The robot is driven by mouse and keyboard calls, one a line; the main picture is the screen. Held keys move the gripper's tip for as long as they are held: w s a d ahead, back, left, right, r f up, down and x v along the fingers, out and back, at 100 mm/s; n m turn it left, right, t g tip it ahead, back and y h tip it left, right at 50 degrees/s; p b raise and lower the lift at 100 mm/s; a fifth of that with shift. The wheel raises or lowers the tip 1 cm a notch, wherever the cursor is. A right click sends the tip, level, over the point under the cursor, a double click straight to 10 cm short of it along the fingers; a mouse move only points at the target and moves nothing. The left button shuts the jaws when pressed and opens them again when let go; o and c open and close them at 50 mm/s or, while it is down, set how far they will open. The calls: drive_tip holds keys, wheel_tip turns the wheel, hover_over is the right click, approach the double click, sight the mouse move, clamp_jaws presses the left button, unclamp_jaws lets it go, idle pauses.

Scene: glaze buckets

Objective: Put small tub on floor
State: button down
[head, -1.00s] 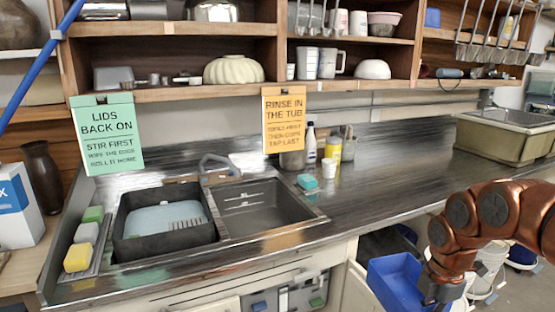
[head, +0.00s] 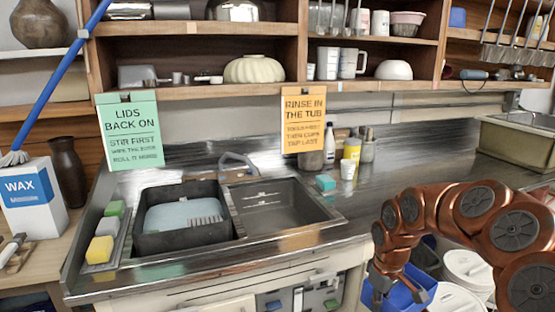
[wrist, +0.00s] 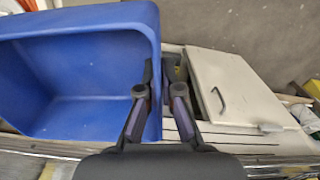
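The small tub is a blue, open-topped box (head: 420,288) low in front of the counter at the bottom right of the head view. In the wrist view the blue tub (wrist: 75,130) fills the left side, its open inside facing the camera. My gripper (wrist: 157,72) straddles the tub's right wall, one finger inside and one outside, and appears shut on it. In the head view my gripper (head: 377,292) is partly cut off at the bottom edge. The tub's underside is hidden, so I cannot tell its height above the floor.
White lidded buckets (head: 468,268) stand on the floor right of the tub. A pale cabinet door (wrist: 235,85) with a dark handle is close to the gripper. The counter edge (head: 230,262) runs above. Grey floor (wrist: 240,20) shows beyond the door.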

drive_tip(key=w+a+f+m, duration=0.4)
drive_tip(key=a+m, duration=0.2)
drive_tip(key=shift+w+a, duration=0.2)
drive_tip(key=shift+a, duration=0.15)
